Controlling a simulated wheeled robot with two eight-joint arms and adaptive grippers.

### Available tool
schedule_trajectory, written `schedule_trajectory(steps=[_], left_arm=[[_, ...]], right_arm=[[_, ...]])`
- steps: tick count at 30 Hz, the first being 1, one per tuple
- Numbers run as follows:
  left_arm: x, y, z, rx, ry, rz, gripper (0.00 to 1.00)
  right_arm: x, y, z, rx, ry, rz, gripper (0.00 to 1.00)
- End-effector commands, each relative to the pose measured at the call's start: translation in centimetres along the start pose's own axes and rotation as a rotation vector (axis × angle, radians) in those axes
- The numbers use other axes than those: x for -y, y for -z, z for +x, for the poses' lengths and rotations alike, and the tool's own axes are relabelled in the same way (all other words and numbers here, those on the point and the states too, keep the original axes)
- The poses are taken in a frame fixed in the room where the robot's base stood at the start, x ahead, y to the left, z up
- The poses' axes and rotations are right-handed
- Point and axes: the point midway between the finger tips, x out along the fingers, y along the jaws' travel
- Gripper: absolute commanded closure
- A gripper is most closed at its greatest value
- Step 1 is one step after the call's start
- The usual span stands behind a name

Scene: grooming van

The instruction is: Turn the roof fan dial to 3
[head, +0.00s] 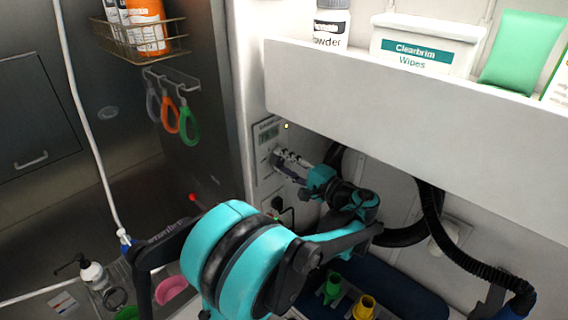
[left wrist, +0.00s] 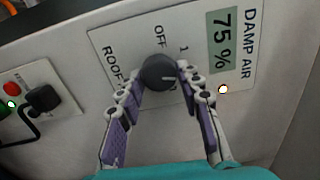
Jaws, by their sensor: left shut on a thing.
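The roof fan dial (left wrist: 158,72) is a dark round knob with a short white line, on a pale panel (left wrist: 110,38). "OFF", "1" and part of "ROOF" are printed around it; a 3 is not visible. A display on the panel reads 75 % beside "DAMP AIR". My left gripper (left wrist: 162,80) has one finger on each side of the dial and is shut on it. In the head view my left gripper (head: 291,164) is at the wall panel (head: 266,135) and hides the dial. My right gripper is not in view.
A white shelf (head: 400,85) juts out above my left arm, carrying a wipes box (head: 425,45) and a powder bottle (head: 331,25). A black hose (head: 435,215) hangs to the right. A black plug (left wrist: 43,98) sits in a socket beside the panel.

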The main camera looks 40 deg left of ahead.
Motion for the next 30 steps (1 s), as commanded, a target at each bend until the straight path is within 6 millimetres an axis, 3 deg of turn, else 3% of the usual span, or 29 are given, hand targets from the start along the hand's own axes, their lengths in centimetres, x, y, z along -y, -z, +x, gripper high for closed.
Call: schedule_trajectory(steps=[30], left_arm=[[-0.42, -0.16, -0.01, -0.001, -0.002, 0.893, 0.94]], right_arm=[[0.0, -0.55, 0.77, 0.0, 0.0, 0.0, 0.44]])
